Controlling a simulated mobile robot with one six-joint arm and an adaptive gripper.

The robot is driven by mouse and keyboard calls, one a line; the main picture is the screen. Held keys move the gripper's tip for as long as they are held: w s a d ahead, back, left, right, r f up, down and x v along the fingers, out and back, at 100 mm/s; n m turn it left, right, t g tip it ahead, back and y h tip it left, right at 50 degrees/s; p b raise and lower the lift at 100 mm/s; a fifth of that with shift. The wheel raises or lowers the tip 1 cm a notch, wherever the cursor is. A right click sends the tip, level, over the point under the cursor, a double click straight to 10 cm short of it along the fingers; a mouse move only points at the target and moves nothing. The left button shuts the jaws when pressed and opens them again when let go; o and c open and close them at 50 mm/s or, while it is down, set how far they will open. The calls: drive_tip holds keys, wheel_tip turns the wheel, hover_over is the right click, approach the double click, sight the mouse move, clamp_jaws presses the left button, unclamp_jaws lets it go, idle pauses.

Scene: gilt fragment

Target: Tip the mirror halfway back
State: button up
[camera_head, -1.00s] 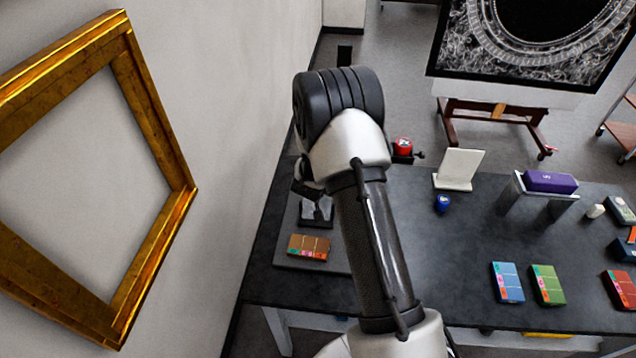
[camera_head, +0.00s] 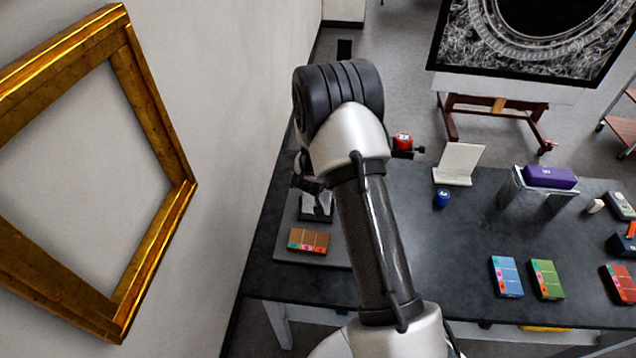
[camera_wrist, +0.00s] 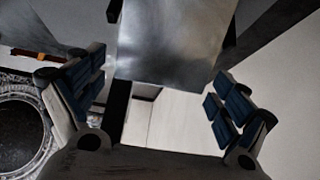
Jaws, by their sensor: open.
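A grey, shiny flat panel (camera_wrist: 170,40), which looks like the mirror, fills the top middle of the wrist view. Its top edge is cut off. My gripper (camera_wrist: 160,78) is open, with one blue-padded finger on each side of the panel's lower part. I cannot tell whether either pad touches it. In the head view, my gripper (camera_head: 308,182) points down behind my arm, at the left end of the dark table. A small silvery piece (camera_head: 317,206) on a dark stand shows just below it, partly hidden, so its tilt is unclear.
A brown box (camera_head: 309,241) lies just in front of the stand on the dark table (camera_head: 420,235). A gold frame (camera_head: 160,110) hangs on the left wall. A white tilted plate (camera_head: 460,163), blue jar (camera_head: 441,197), and several coloured boxes are further right. The table's middle is mostly clear.

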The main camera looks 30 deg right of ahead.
drive_tip(key=v, duration=1.2)
drive_tip(key=s+a+r+n+y+b, duration=0.45)
drive_tip(key=s+a+r, duration=0.35)
drive_tip(key=a+r, duration=0.6)
drive_tip(key=s+n+g+b, duration=0.1)
drive_tip(key=s+n+b, duration=0.1)
drive_tip(key=s, duration=2)
drive_tip(key=shift+d+r+g+b, duration=0.3)
drive_tip(key=shift+d+g+b, duration=0.1)
drive_tip(key=shift+b, duration=0.4)
